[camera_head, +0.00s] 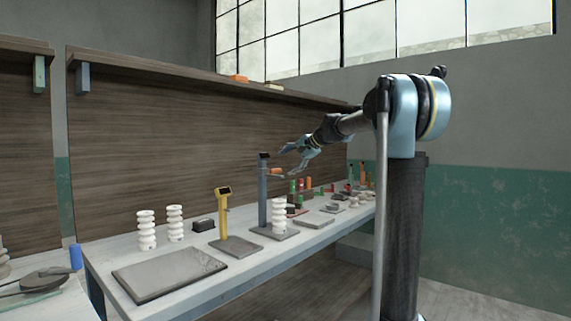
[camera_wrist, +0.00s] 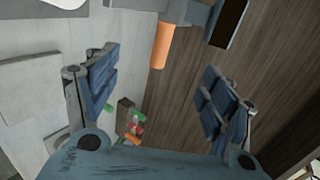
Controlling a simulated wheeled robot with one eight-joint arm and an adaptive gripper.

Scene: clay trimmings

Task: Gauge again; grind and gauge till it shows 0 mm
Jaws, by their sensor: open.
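A tall blue-grey gauge stand (camera_head: 262,195) with a small dark display (camera_head: 263,155) rises from a flat grey base. An orange handle (camera_head: 277,171) sticks out from its upper part; it also shows in the wrist view (camera_wrist: 162,45). A white ribbed piece (camera_head: 279,215) stands upright on the stand's base, below the handle. My gripper (camera_head: 289,162) is open and empty, near the orange handle. In the wrist view its fingers are spread wide (camera_wrist: 158,95), and the handle is ahead of them. The display's reading is too small to tell. A flat grey slab (camera_head: 170,274) lies at the bench's near end.
Two more white ribbed pieces (camera_head: 147,230) (camera_head: 175,223) stand at the back left. A yellow stand (camera_head: 222,215) and a black block (camera_head: 203,225) are between them and the gauge. Several small coloured items (camera_head: 300,185) crowd the far bench. A shelf (camera_head: 190,75) runs above.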

